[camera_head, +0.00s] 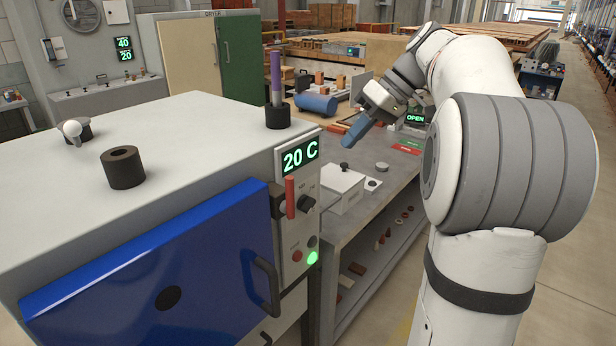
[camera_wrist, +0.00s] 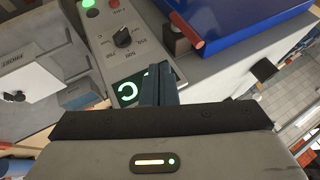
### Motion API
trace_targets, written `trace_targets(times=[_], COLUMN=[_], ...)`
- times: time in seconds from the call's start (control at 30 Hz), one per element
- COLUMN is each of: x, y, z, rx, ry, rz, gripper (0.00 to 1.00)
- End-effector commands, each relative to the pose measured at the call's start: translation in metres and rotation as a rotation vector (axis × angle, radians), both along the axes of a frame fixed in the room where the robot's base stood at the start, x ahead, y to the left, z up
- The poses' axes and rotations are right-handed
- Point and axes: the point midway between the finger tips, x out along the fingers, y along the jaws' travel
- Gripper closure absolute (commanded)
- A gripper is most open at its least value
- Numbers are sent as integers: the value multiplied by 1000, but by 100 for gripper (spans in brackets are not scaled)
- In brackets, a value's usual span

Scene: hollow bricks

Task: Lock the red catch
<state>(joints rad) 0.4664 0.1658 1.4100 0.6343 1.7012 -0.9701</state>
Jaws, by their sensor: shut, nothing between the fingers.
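The red catch (camera_head: 290,197) is a short red bar standing upright on a dark block, beside the right edge of the blue door (camera_head: 150,275) of a grey-white cabinet. The door lies against the cabinet front; a small gap cannot be ruled out. In the wrist view the catch (camera_wrist: 188,28) shows at the top, beside the blue door (camera_wrist: 240,22). My gripper (camera_head: 356,131) is shut and empty, in the air to the right of the cabinet and above the workbench, apart from the catch. In the wrist view its fingers (camera_wrist: 158,88) overlap part of the display.
The control panel (camera_head: 298,200) carries a 20 C display, a black knob and lights, close beside the catch. A dark door handle (camera_head: 265,285) sticks out below. The workbench (camera_head: 375,210) at the right holds a white box (camera_head: 342,188). Dark cups stand on the cabinet top.

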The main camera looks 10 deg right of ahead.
Motion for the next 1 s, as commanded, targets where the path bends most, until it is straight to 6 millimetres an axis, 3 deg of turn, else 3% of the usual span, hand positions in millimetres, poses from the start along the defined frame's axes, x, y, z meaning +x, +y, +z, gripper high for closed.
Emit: trace_targets(times=[0.17, 0.6, 0.8, 1.0], x=[2, 14, 1, -2], y=[9, 62, 87, 95], z=[-11, -82, -78, -79], rx=[1, -1, -1, -2], ry=[2, 4, 0, 0], rz=[2, 3, 2, 1], gripper=[100, 100, 100, 100])
